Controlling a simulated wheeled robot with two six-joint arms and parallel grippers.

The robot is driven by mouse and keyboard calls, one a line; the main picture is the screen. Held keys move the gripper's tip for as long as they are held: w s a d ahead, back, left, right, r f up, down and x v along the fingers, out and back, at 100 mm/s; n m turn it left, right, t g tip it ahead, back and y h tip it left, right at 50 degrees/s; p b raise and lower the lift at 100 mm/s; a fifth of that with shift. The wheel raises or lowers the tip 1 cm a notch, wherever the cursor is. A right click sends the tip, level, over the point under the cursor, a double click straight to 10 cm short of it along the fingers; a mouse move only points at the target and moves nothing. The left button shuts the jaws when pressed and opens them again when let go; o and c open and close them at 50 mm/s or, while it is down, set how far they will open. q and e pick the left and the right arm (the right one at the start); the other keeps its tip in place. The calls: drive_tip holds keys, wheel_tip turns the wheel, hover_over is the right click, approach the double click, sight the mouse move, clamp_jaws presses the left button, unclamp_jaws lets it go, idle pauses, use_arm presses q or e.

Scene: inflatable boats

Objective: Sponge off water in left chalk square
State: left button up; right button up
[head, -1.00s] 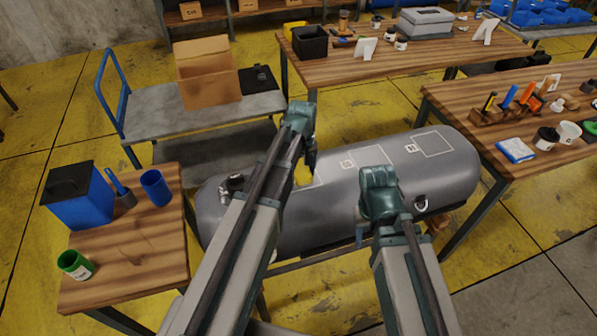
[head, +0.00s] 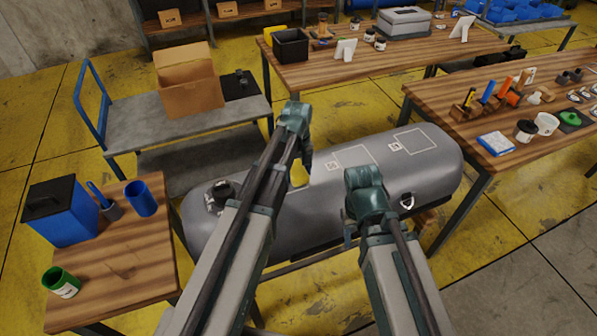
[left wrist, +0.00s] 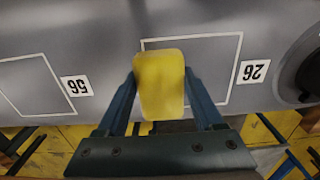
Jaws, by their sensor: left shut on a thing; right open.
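The grey boat tube (head: 290,222) lies across the middle of the head view. In the left wrist view the sponge (left wrist: 159,84) overlaps the square beside label 26 (left wrist: 253,72). Contact with the tube cannot be told, and no water shows clearly. My right gripper (head: 349,232) is open and empty over the tube's near side.
A dark valve (head: 219,193) sits at the tube's left end, and a metal ring (head: 407,201) on its right side. A small wooden table (head: 117,258) with a blue bin (head: 60,211) is at left. A workbench (head: 440,105) with tools stands at right.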

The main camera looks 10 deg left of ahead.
use_arm(q)
drive_tip(key=shift+s+a, duration=0.55)
drive_tip(key=shift+a, duration=0.35)
drive_tip(key=shift+s+a, duration=0.55)
drive_tip(key=shift+a, duration=0.35)
drive_tip(key=shift+s+a, duration=0.65)
drive_tip(key=shift+a, duration=0.2)
drive_tip(key=shift+s+a, duration=0.6)
drive_tip(key=shift+a, duration=0.25)
drive_tip(key=shift+a+r+p, duration=0.2)
drive_tip(key=shift+r+p, duration=0.2)
drive_tip(key=shift+p, duration=0.05)
wheel_tip(320, 180, up, 5)
drive_tip(key=p, duration=0.5)
drive_tip(key=shift+w+d, duration=0.1)
drive_tip(key=shift+d, duration=0.05)
wheel_tip(320, 180, up, 3)
drive_tip(key=p, duration=0.3)
